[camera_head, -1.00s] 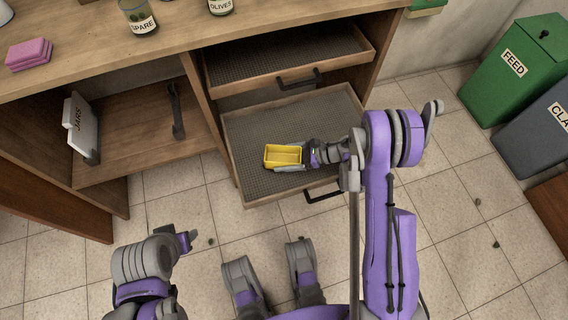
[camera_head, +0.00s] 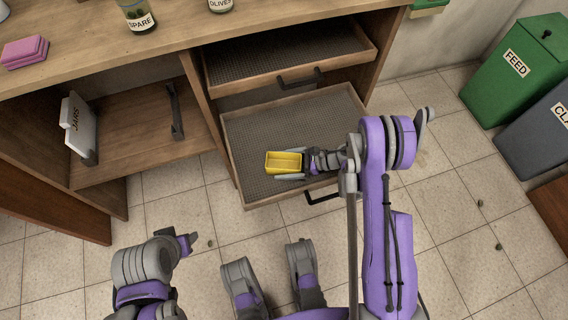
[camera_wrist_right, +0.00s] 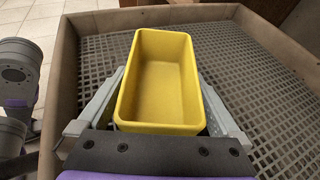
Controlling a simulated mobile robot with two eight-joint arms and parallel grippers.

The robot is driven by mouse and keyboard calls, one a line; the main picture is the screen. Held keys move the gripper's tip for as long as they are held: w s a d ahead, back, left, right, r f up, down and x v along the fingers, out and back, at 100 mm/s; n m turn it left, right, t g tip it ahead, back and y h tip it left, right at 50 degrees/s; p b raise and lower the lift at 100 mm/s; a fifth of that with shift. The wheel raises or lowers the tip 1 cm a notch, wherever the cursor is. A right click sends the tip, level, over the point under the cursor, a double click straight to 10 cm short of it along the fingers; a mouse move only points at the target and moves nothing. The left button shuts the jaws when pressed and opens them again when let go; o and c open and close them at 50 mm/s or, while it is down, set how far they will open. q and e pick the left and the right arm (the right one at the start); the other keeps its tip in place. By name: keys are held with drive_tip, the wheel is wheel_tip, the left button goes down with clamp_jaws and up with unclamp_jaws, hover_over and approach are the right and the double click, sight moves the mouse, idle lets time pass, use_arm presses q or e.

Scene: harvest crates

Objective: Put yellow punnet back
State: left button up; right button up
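The yellow punnet (camera_head: 284,169) is an empty, open-topped box, upright in the lower open drawer (camera_head: 234,170), near its front. My right gripper (camera_head: 290,165) reaches in from the right with a finger along each long side of the punnet. The right wrist view shows the punnet (camera_wrist_right: 160,92) between the two grey fingers, whose tips meet its sides. I cannot tell whether its base touches the drawer's mesh floor. My left gripper (camera_head: 188,242) is away over the tiled floor, and its finger opening is unclear.
The upper drawer (camera_head: 290,75) is also pulled out, above the back of the lower one. The counter holds jars (camera_head: 138,18) and pink sponges (camera_head: 25,52). Green (camera_head: 515,65) and grey (camera_head: 540,130) bins stand right. The lower drawer's mesh is otherwise empty.

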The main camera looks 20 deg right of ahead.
drive_tip(key=shift+r, duration=0.2)
drive_tip(key=p+v, duration=0.2)
drive_tip(key=v, duration=0.8)
drive_tip(key=shift+d+r, duration=0.15)
drive_tip(key=shift+d, duration=0.15)
drive_tip(key=shift+s+d+r, duration=0.25)
drive_tip(key=shift+d, duration=0.35)
